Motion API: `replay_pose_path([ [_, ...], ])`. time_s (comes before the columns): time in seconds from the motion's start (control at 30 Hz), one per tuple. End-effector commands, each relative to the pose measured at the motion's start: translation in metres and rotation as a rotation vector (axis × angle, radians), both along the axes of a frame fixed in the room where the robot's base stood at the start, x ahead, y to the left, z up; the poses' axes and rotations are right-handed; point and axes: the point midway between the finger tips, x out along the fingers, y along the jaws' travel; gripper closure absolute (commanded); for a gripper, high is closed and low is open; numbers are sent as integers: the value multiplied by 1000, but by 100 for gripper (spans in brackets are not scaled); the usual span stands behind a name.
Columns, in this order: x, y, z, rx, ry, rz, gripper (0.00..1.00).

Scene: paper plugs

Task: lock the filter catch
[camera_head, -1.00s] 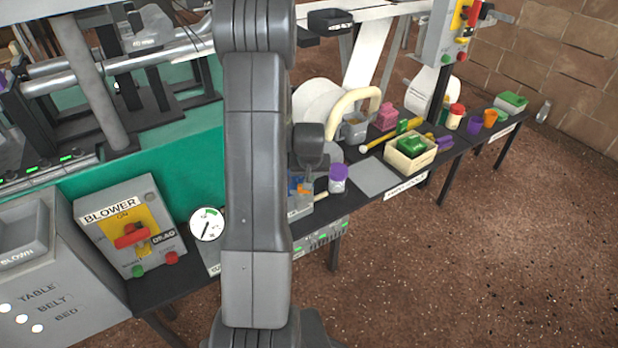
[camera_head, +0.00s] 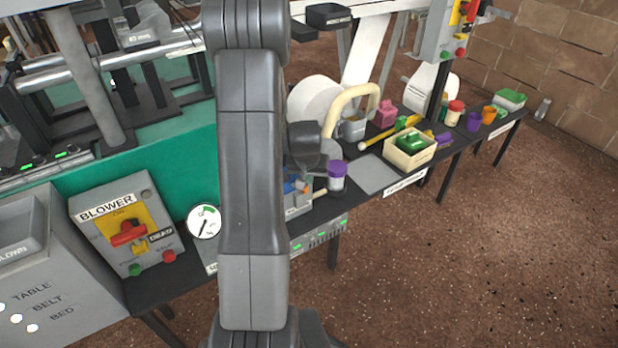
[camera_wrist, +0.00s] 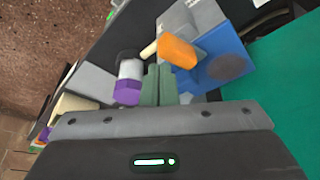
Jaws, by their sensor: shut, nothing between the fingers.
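A blue housing (camera_wrist: 232,48) with a dark round face and a grey block behind it fills the upper right of the wrist view. An orange lever-like piece (camera_wrist: 178,52) sticks out from it; I take this for the filter catch, but cannot tell whether it is locked. In the head view, small blue and orange parts (camera_head: 291,187) show beside my arm, mostly hidden. My gripper (camera_wrist: 158,70) is shut and empty. Its greenish fingertips appear right beside the orange piece's lower left end; contact cannot be told.
A white jar with a purple lid (camera_wrist: 128,80) stands close left of my fingers, also in the head view (camera_head: 337,177). A cream rod (camera_wrist: 148,50) lies nearby. A cream crate (camera_head: 410,155) and grey pad (camera_head: 378,175) are further right. The BLOWER box (camera_head: 126,228) stands left.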

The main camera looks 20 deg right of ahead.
Motion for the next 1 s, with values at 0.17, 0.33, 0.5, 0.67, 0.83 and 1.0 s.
replay_pose_path([
  [0.17, 0, -1, 1, 0, 0, 0, 100],
  [0.33, -4, -6, 1, 0, 0, -1, 100],
  [0.5, -9, -11, 1, 0, 0, -1, 100],
  [0.67, -10, -12, 0, -1, -1, 1, 100],
  [0.83, -10, -12, 1, -1, -1, 1, 100],
  [1.0, -10, -12, 7, -1, -1, 1, 100],
])
